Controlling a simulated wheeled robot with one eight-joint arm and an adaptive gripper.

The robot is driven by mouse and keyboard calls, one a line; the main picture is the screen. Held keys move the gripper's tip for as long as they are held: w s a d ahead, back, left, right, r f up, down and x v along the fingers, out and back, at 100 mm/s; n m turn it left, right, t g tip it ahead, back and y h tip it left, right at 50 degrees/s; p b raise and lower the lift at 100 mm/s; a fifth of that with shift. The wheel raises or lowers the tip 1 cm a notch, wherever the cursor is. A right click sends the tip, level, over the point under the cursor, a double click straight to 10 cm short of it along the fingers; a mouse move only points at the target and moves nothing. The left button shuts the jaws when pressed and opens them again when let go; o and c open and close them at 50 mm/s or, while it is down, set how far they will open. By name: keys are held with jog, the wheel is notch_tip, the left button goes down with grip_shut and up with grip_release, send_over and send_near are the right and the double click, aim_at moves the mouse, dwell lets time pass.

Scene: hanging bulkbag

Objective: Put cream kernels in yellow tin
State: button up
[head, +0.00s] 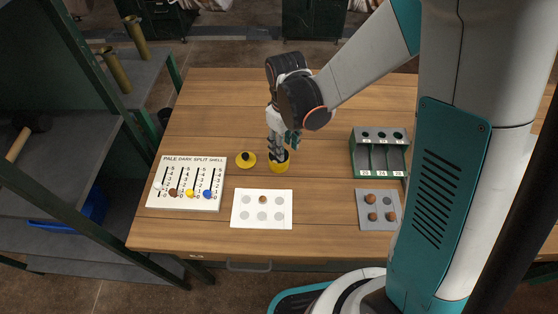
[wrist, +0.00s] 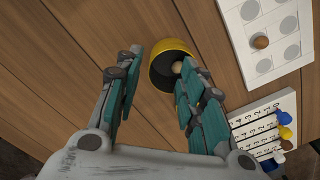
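The yellow tin (head: 279,167) stands open on the table, and it also shows in the wrist view (wrist: 156,75) with a dark inside. A small pale tan kernel (wrist: 177,67) shows at the tin's mouth, beside one fingertip. My gripper (head: 284,150) points down over the tin. In the wrist view its fingers (wrist: 158,72) are apart with nothing between them, one finger overlapping the tin's edge. A tan-brown kernel (head: 263,199) sits on the white spotted card (head: 240,208), and it also shows in the wrist view (wrist: 261,42). The card's other spots look empty.
A yellow lid with a dark knob (head: 245,160) lies left of the tin. A scoreboard with coloured beads (head: 186,181) is further left. A green divided rack (head: 354,160) and a grey tray (head: 381,204) with several brown kernels stand right. The back of the table is clear.

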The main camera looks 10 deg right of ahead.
notch_tip(320, 180, up, 12)
jog(key=shift+s+f, duration=0.15)
jog(key=shift+f, duration=0.05)
dwell(0.5)
jog(key=s+d+r+m+t, duration=0.6)
jog(key=s+d, duration=0.4)
jog(key=s, duration=0.3)
jog(key=shift+r+m+t, duration=0.4)
jog(key=shift+r+t, duration=0.2)
jog(key=shift+r, duration=0.5)
jog(key=shift+s, duration=0.1)
